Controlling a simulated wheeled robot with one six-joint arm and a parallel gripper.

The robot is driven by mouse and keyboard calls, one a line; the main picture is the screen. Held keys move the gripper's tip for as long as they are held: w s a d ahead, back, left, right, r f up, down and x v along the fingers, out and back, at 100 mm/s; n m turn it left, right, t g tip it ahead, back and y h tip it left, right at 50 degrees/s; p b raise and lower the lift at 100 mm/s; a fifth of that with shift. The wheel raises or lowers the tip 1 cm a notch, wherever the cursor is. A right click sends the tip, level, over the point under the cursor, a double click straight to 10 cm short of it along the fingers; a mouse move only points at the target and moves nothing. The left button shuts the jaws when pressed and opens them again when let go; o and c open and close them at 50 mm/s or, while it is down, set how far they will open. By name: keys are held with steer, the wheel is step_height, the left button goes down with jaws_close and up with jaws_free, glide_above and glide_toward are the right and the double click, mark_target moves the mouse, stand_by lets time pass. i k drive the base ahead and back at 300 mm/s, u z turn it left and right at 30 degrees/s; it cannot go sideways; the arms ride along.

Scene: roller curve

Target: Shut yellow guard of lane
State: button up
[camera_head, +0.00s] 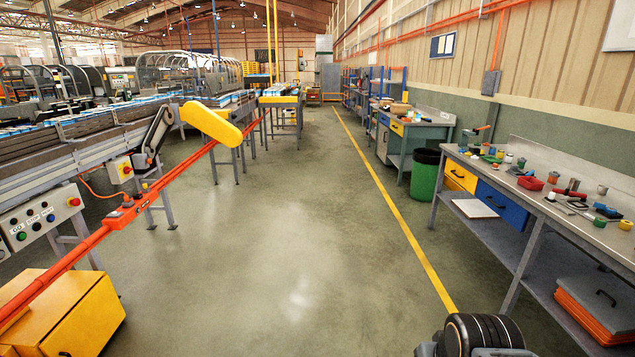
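The yellow guard (212,123) is a long, rounded plate at the left of the aisle. It sticks out from the side of the conveyor lane (85,150) over the orange rail, tilted down to the right. A dark hinged bracket (155,135) stands just left of it at the lane's edge. The guard looks swung outward, away from the lane. A dark rounded part of my arm shows at the bottom right, far from the guard. My gripper is not in view.
An orange rail (85,245) runs along the lane at the left, with a yellow box (75,315) at its near end. A control panel (40,220) is on the lane's side. A workbench (560,215) and green bin (424,180) stand right. The middle floor is clear.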

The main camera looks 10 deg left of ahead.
mark_target(196, 114)
steer(key=z, duration=0.2)
steer(key=i, duration=2.2)
steer(key=z, duration=0.1)
steer(key=i, duration=4.85)
steer(key=u, duration=0.6)
steer(key=i, duration=1.8)
steer(key=u, duration=1.9)
steer(key=i, duration=1.3)
steer(key=u, duration=0.95)
steer(key=i, duration=0.45)
steer(key=u, duration=0.1)
